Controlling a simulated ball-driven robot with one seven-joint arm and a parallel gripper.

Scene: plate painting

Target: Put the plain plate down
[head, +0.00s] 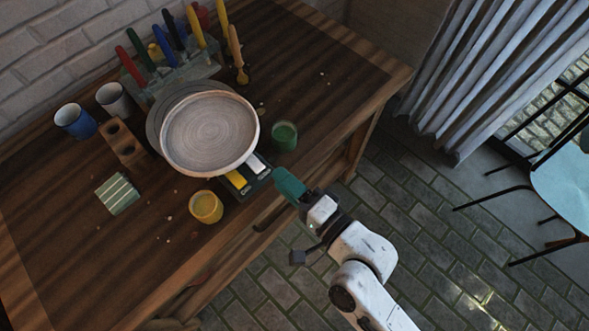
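The plain plate (209,133) is a round, pale, unpainted dish with a raised rim. It sits over a grey round disc (158,112), which shows only past the plate's upper left edge. I cannot tell whether the plate rests fully on the disc.
A tool rack (181,72) stands behind; two cups, a holed block (124,144) and a striped sponge (117,193) are left.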

